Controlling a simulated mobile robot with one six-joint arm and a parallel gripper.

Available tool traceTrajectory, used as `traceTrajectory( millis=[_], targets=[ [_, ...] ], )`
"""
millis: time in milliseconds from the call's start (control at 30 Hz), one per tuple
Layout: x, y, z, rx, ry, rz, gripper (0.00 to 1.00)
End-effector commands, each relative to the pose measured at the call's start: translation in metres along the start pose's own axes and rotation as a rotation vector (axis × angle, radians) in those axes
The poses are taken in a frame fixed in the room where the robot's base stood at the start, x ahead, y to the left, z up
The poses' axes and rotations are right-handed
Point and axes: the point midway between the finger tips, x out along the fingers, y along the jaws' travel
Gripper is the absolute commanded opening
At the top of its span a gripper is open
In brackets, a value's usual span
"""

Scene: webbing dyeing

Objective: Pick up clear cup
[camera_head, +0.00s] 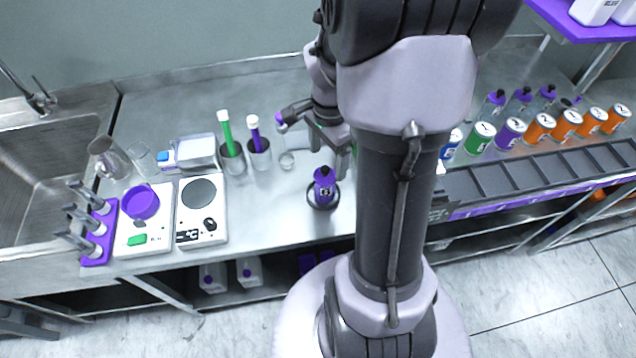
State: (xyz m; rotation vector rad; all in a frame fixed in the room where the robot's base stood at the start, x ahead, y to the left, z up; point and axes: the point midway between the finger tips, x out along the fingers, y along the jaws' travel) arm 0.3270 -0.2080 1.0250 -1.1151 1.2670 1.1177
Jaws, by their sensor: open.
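A small clear cup (287,160) stands on the steel counter, left of my gripper. Another small clear vessel (142,156) stands further left, behind the scale with the purple dish. A larger clear beaker (110,157) is tilted at the sink's edge. My gripper (333,160) is open above the counter, close behind a purple bottle (324,187) and apart from the clear cups. My own arm and column hide part of the gripper and the counter behind it.
A white scale (201,212) and a purple rack (97,240) are at left. Colored cans (540,127) line the right.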

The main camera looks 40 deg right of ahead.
Motion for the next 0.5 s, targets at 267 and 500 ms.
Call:
traceTrajectory(
  millis=[267,500],
  targets=[
    [0.049,0.0,0.001,-0.001,0.0,0.0,0.78],
    [0.09,0.001,0.004,-0.001,-0.001,0.001,0.78]
  ],
)
